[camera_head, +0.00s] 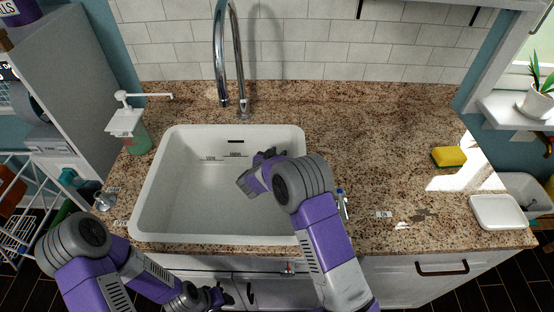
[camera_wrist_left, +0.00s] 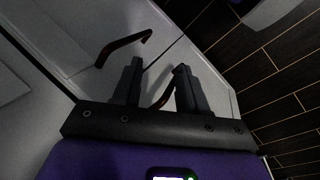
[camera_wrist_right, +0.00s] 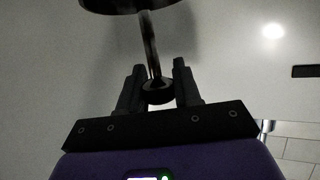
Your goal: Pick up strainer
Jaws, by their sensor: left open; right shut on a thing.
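The strainer shows in the right wrist view as a dark disc (camera_wrist_right: 122,5) on a thin stem, with a round knob (camera_wrist_right: 158,92) at its near end. My right gripper (camera_wrist_right: 157,75) is shut on the strainer at the knob end. In the head view my right gripper (camera_head: 258,168) is over the white sink basin (camera_head: 190,205), near its right side. The strainer cannot be made out there. My left gripper (camera_wrist_left: 157,72) is open and empty, close to the pale cabinet doors. In the head view the left gripper (camera_head: 226,297) is low, below the counter's front edge.
A chrome faucet (camera_head: 239,70) stands behind the sink. A soap dispenser (camera_head: 130,125) is at the sink's left. A pen-like item (camera_head: 342,203), a yellow sponge (camera_head: 449,156) and a white dish (camera_head: 497,211) lie on the granite counter (camera_head: 380,150) to the right. The counter's middle right is mostly clear.

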